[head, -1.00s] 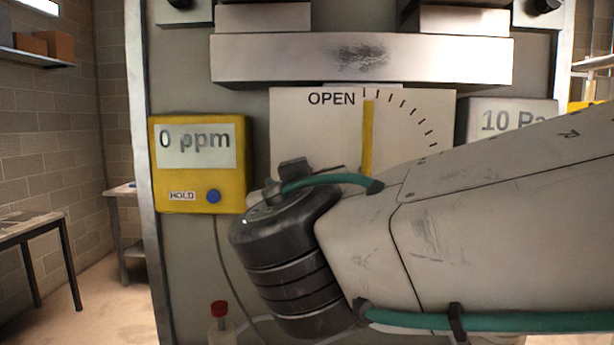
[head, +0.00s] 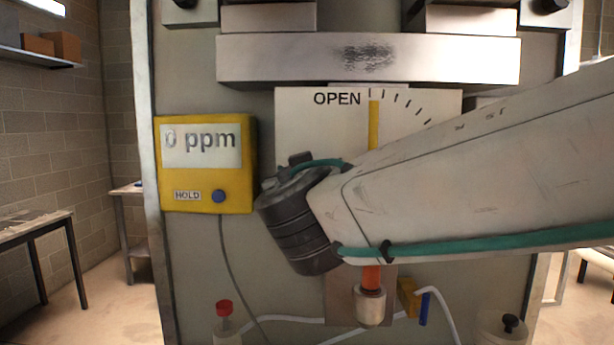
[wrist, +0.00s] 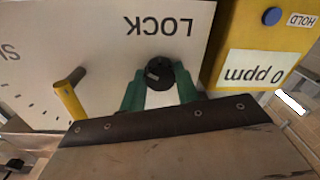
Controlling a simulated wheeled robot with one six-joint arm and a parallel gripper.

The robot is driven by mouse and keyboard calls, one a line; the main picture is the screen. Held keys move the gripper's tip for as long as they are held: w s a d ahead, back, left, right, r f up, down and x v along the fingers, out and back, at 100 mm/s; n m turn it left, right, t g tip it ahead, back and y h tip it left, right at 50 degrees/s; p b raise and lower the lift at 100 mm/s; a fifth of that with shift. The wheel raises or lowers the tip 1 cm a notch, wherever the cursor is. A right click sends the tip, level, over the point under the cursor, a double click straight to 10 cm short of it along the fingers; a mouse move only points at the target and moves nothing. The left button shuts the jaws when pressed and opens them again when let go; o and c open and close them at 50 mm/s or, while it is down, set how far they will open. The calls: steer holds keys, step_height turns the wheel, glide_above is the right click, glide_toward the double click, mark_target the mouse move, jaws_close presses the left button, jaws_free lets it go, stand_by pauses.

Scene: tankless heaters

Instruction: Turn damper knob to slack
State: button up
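The pale dial plate (head: 318,130) has OPEN, tick marks and an upright yellow bar (head: 373,122) beside OPEN. My arm covers its lower part. In the upside-down wrist view the plate (wrist: 100,45) shows LOCK, part of a word starting SL, and the yellow bar (wrist: 68,95) standing out from it. A small black knob (wrist: 158,72) is below LOCK in that picture. My gripper (wrist: 160,76) has its green fingers apart, one on each side of the black knob. I cannot tell whether they touch it. The head view hides the fingers behind my arm.
A yellow meter (head: 206,200) reading 0 ppm, with a blue button, is beside the plate, close to my wrist; it also shows in the wrist view (wrist: 265,40). A metal bar (head: 280,60) runs above. Hoses and a red-capped bottle (head: 224,325) are below.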

steer(key=shift+n, duration=0.4)
steer(key=n, duration=0.9)
steer(key=n+h, duration=0.1)
steer(key=n, duration=0.9)
steer(key=shift+a+g, duration=0.1)
steer(key=shift+g, duration=0.2)
steer(key=shift+n, duration=0.4)
steer(key=o, duration=1)
